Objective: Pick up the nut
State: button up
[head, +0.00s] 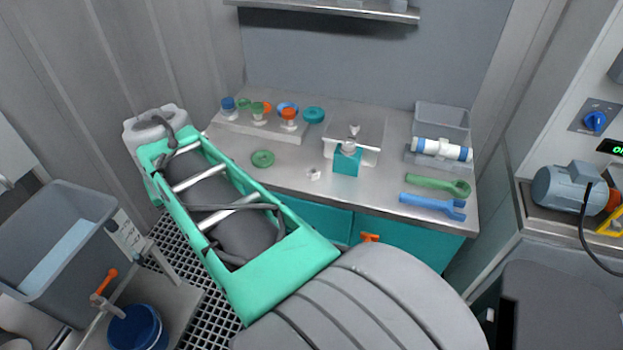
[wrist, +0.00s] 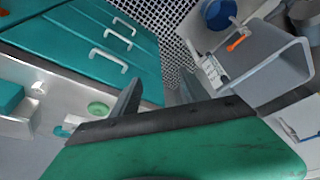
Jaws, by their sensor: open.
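The nut (head: 313,173) is a small pale metal piece. It lies on the steel bench top (head: 300,185), left of a teal block (head: 346,161) and near the front edge. In the wrist view, the nut (wrist: 38,89) shows small at the left, close to the teal block. My gripper (wrist: 157,93) is open in the wrist view, with two dark fingers apart and nothing between them. It is well away from the nut, with its fingers toward the drawer fronts and floor grating. In the head view my arm hides the gripper.
A green ring (head: 263,158) lies left of the nut. A tray with several coloured fittings (head: 262,128) stands behind. Green (head: 438,186) and blue (head: 432,206) wrenches lie at the right. A grey bin (head: 55,240) stands left. Bench around the nut is clear.

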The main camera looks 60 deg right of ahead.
jog(key=s+d+f+m+h+b, duration=0.1)
jog(key=s+d+m, duration=0.1)
jog(key=d, duration=0.3)
jog(key=s+d+m+g+b, duration=0.1)
jog(key=s+d+m, duration=0.15)
jog(key=d, duration=0.25)
jog(key=s+d+f+m+h+b, duration=0.1)
jog(key=s+d+m, duration=0.1)
jog(key=d, duration=0.4)
jog(key=m+g+b, duration=0.1)
jog(key=m+g, duration=0.1)
jog(key=m, duration=0.1)
send_near(313, 178)
jog(key=shift+w+d+f, duration=0.15)
jog(key=shift+d+f, duration=0.15)
jog(key=shift+d, duration=0.1)
jog(key=shift+t, duration=0.3)
jog(key=x, duration=0.3)
jog(key=d+x, duration=0.1)
jog(key=x, duration=0.3)
jog(key=shift+d+r, duration=0.1)
jog(key=shift+c, duration=0.2)
grip_shut()
